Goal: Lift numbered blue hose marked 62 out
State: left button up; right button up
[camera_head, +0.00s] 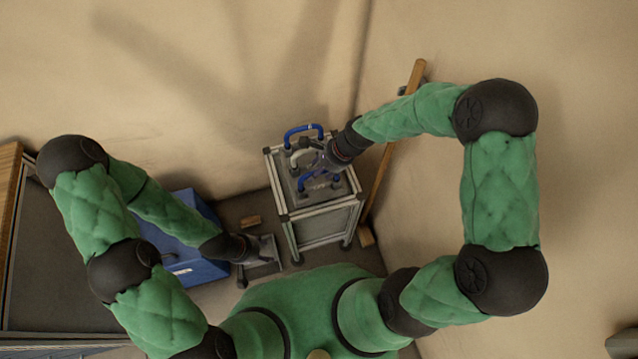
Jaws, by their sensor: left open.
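A small grey cart (325,232) stands in the corner, with bent hoses on its top. One blue hose (303,130) arches at the back edge, a pale hose (299,156) is in the middle, and another blue hose (308,179) is nearer the front. No number is readable, so I cannot tell which hose is 62. My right gripper (318,163) reaches over the cart top among the hoses, beside the pale one and close to the front blue one. Its fingers are too small and dark to show a grip. My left gripper (268,255) is open, low to the left of the cart.
A blue box (196,272) stands left of the cart, close to my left forearm. A small wooden block (250,221) lies on the floor. A wooden broom-like pole (380,178) leans on the wall right of the cart. A dark-topped table (60,270) fills the left edge.

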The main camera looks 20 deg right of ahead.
jog(key=b+x, duration=0.1)
jog(key=x, duration=0.2)
jog(key=shift+a, duration=0.1)
jog(key=shift+s, duration=0.1)
grip_shut()
